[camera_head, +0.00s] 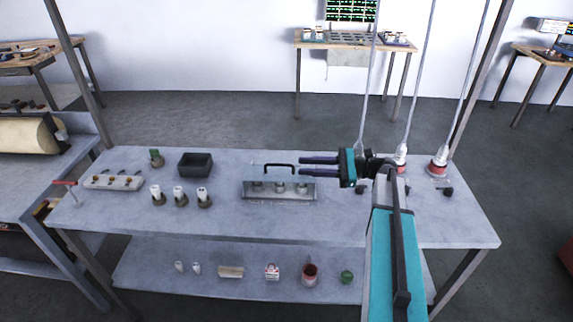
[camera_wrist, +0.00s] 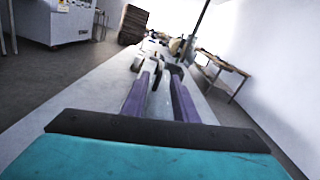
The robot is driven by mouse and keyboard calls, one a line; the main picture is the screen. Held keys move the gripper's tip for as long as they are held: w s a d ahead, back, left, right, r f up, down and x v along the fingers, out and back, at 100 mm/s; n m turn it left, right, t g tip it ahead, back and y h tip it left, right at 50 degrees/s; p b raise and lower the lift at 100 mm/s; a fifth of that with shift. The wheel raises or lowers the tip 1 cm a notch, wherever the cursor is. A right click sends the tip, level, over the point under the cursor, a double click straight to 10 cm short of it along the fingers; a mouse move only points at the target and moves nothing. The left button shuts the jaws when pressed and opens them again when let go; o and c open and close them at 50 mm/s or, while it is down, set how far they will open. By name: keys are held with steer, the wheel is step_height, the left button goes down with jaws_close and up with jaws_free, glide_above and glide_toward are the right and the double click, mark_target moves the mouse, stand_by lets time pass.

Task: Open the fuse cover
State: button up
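The fuse cover (camera_head: 250,188) is a clear box on the grey table, in the middle of the head view.
Left of the cover stand three loose fuses (camera_head: 180,196), a dark open box (camera_head: 195,163), a pale block with knobs (camera_head: 113,181) and a red-handled tool (camera_head: 68,189). Cables end in red-and-white connectors (camera_head: 438,167) at the right. Small items lie on the lower shelf (camera_head: 150,281).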

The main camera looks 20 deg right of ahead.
mark_target(288, 165)
steer(key=shift+p+x, duration=0.6)
steer(key=shift+x, duration=2.8)
steer(key=shift+f, duration=0.1)
jaws_close()
